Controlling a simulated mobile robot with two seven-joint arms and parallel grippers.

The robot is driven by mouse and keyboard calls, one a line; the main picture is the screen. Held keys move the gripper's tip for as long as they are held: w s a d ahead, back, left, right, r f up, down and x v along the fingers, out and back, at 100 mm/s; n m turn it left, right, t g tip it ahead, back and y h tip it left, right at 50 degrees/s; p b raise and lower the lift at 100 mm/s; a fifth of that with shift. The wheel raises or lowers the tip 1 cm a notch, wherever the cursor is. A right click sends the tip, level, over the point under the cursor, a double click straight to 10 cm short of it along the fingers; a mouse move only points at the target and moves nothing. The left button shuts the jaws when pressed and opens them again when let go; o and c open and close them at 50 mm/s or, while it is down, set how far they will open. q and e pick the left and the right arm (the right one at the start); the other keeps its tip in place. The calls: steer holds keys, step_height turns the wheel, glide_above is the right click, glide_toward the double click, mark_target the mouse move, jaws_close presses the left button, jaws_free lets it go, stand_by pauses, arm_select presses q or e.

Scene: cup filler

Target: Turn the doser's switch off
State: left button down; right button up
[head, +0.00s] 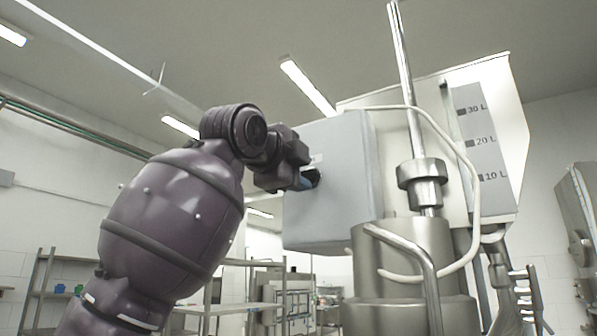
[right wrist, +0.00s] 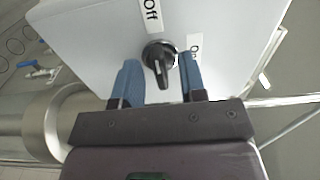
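The doser's switch is a black rotary knob (right wrist: 160,60) on the face of a light grey box (head: 345,185). An "Off" label (right wrist: 150,15) sits above the knob in the right wrist view, and an "On" label (right wrist: 195,45) sits to its right, partly behind a finger. I cannot tell for sure which label the knob points to. My right gripper (head: 309,180) is at the box face. Its blue fingers (right wrist: 159,72) are open, one on each side of the knob, with gaps visible. In the head view the gripper hides most of the knob. My left gripper is not in view.
A steel cylinder (head: 405,255) with a vertical rod and bent pipe stands right of the box. A white hopper (head: 490,130) with litre marks is behind. Metal shelving (head: 62,270) stands at the far left. A blue-handled valve (right wrist: 38,70) shows in the wrist view.

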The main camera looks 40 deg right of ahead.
steer(key=shift+r, duration=0.1)
steer(key=shift+r, duration=0.3)
steer(key=o, duration=0.8)
step_height(320, 180, up, 6)
steer(key=shift+s+a+r, duration=0.1)
steer(key=shift+r, duration=0.05)
steer(key=r, duration=0.3)
steer(key=r+p, duration=0.1)
steer(key=r, duration=0.1)
steer(key=shift+s+d, duration=0.3)
steer(key=r, duration=0.3)
steer(key=shift+w+a+p, duration=0.3)
steer(key=shift+a+p, duration=0.05)
steer(key=shift+a, duration=0.05)
steer(key=c, duration=0.8)
steer(key=r, duration=0.5)
steer(key=shift+w+d+p, duration=0.1)
steer(key=shift+d+p, duration=0.15)
steer(key=shift+p, duration=0.1)
